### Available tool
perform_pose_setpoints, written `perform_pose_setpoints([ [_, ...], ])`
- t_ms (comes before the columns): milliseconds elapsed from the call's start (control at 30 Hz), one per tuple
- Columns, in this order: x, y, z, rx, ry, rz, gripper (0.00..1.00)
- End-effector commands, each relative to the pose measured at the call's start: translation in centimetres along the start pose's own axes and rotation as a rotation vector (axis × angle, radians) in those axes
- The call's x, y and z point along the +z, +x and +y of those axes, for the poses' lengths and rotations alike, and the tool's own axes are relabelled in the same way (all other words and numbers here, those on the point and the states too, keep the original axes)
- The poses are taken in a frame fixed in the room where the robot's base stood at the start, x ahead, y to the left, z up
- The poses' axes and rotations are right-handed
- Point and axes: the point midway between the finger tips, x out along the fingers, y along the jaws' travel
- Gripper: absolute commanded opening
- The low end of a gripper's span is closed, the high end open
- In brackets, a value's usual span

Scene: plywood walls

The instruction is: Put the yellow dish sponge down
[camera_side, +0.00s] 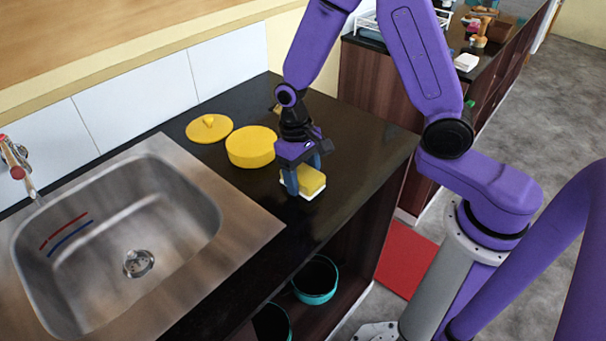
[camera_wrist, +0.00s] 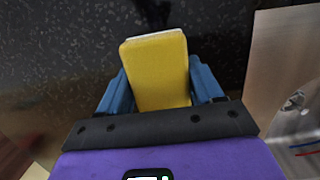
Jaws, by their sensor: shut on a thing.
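The yellow dish sponge (camera_side: 309,182) has a white underside and is at the black counter, right of the yellow pot, in the side view. My gripper (camera_side: 305,182) has its blue fingers around the sponge, pointing down. In the wrist view the sponge (camera_wrist: 158,72) sits between both blue fingers of my gripper (camera_wrist: 160,95), with its far end sticking out beyond them. The sponge is low over the counter or touching it; I cannot tell which.
A yellow pot (camera_side: 250,147) and its yellow lid (camera_side: 209,128) stand close by on the counter (camera_side: 345,190). A steel sink (camera_side: 245,220) lies to the left. The counter's front edge is to the right, with open shelves holding teal-rimmed bins (camera_side: 315,292) below.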

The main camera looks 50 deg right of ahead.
Motion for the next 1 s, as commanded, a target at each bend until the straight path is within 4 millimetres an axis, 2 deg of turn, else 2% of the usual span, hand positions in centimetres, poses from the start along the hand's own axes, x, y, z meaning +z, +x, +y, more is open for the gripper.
perform_pose_setpoints([
  [833, -0.1, 1.5, 0.0, 0.001, -0.001, -0.003, 0.41],
  [867, 0.0, 1.5, 0.0, 0.001, -0.001, -0.003, 0.75],
  [900, 0.0, 1.5, 0.0, 0.001, -0.001, -0.004, 0.88],
  [1000, 0.0, 1.5, 0.0, 0.001, -0.001, -0.005, 0.90],
])
